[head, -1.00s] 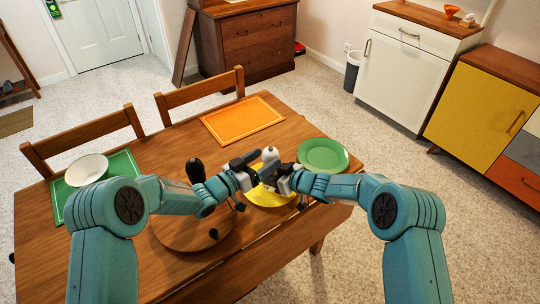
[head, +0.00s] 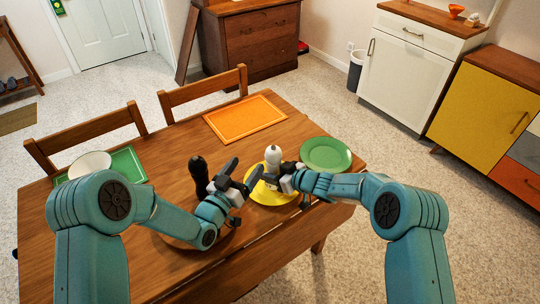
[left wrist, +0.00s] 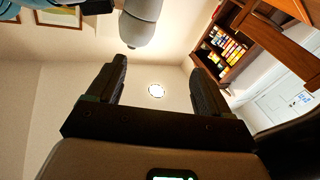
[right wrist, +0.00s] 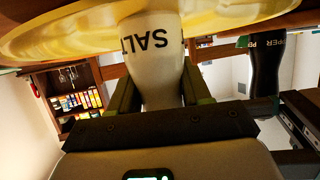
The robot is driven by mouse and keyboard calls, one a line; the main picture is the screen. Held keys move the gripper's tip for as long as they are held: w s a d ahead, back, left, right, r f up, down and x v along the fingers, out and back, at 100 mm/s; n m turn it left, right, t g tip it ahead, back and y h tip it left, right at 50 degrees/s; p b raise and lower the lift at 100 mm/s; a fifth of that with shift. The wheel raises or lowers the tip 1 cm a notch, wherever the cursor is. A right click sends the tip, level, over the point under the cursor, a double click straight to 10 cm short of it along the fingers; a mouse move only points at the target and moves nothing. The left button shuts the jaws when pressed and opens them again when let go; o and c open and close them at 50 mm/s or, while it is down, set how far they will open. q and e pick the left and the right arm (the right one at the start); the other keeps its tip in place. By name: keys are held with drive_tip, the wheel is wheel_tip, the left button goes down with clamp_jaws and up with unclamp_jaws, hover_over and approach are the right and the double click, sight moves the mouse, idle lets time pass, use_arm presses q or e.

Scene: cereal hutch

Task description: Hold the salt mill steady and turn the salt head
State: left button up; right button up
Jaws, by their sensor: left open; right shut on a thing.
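The white salt mill (head: 273,158) stands upright at the yellow plate (head: 266,197). Its SALT lettering shows on the body (right wrist: 150,55) in the right wrist view. My right gripper (head: 274,178) is shut around the mill's body, one finger on each side (right wrist: 158,95). My left gripper (head: 244,170) is open and empty, just left of the mill and apart from it. In the left wrist view the mill's pale rounded head (left wrist: 140,25) lies beyond the open fingers (left wrist: 157,85), not between them. Whether the mill's base touches the plate I cannot tell.
The black pepper mill (head: 198,175) stands close to the left of my left gripper. A green plate (head: 325,153) is to the right, an orange placemat (head: 245,118) behind. A white bowl (head: 90,165) sits at the left. The table between placemat and mills is clear.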

sight(270, 160)
use_arm(q)
drive_tip(key=s+d+n+y, duration=0.2)
drive_tip(key=s+d, duration=0.1)
drive_tip(key=s, duration=0.2)
drive_tip(key=shift+m, duration=0.3)
drive_tip(key=x, duration=1.2)
drive_tip(key=shift+w+d+f, duration=0.15)
drive_tip(key=shift+d+f, duration=0.05)
drive_tip(key=shift+f, duration=0.1)
drive_tip(key=c, duration=1)
